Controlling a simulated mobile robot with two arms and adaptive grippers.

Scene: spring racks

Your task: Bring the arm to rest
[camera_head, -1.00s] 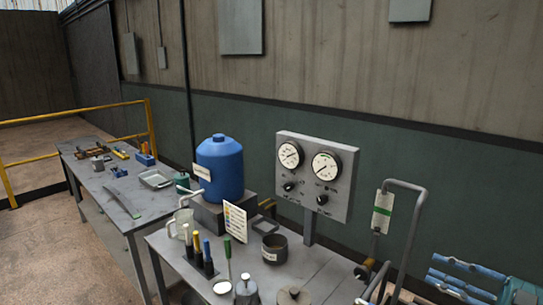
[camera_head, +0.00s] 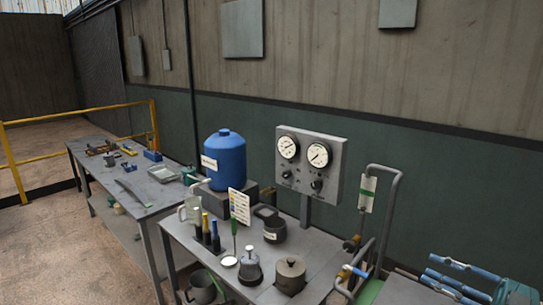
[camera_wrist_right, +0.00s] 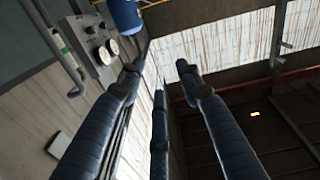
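My right gripper (camera_head: 431,270) is at the lower right of the head view, its blue fingers pointing left. It is to the right of a bent grey pipe stand and touches nothing that I can see. In the right wrist view the gripper (camera_wrist_right: 158,75) shows long dark blue fingers spread apart with nothing between them. The gripper is open and empty. My left arm and left gripper are not in view.
A bench (camera_head: 215,262) holds a blue tank (camera_head: 224,160), a gauge panel (camera_head: 311,170), a dark pot (camera_head: 275,230) and lidded vessels. The bent pipe stand (camera_head: 390,215) rises between panel and gripper. Another bench (camera_head: 150,190) and a yellow railing (camera_head: 75,156) are at left.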

